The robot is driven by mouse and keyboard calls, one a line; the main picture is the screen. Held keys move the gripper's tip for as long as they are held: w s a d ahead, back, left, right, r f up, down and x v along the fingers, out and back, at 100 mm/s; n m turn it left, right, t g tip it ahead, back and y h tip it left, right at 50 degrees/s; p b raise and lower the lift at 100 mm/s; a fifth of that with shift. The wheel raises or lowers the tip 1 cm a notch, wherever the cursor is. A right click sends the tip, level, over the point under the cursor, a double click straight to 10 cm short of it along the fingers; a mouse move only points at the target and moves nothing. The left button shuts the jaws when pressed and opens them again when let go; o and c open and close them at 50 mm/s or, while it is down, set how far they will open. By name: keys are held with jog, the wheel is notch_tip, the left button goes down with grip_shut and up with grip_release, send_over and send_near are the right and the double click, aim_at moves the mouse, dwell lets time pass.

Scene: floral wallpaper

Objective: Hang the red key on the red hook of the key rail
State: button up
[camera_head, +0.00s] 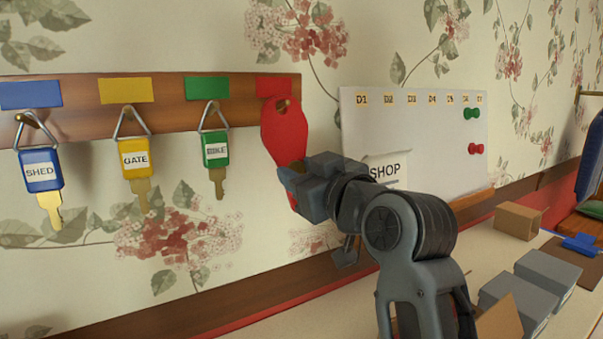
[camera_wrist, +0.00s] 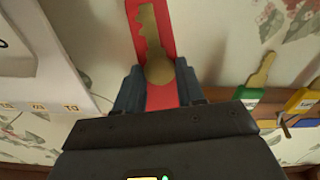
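The red key is a flat red tag (camera_head: 285,130) with a rounded top, upright below the red label (camera_head: 273,86) at the right end of the wooden key rail (camera_head: 170,103). A small brass spot, apparently the red hook (camera_head: 283,104), shows at the tag's top; I cannot tell if it passes through the tag's hole. In the wrist view the tag (camera_wrist: 135,16) carries a gold key shape (camera_wrist: 150,45). My gripper (camera_head: 290,180) is shut on the tag's lower part, with a finger on each side in the wrist view (camera_wrist: 160,90).
Blue SHED (camera_head: 40,169), yellow GATE (camera_head: 134,158) and green (camera_head: 216,148) keys hang on hooks to the left. A white board (camera_head: 420,125) with pins stands to the right. Grey boxes (camera_head: 548,268) and a cardboard box (camera_head: 518,220) are on the surface below.

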jog(key=o, duration=0.5)
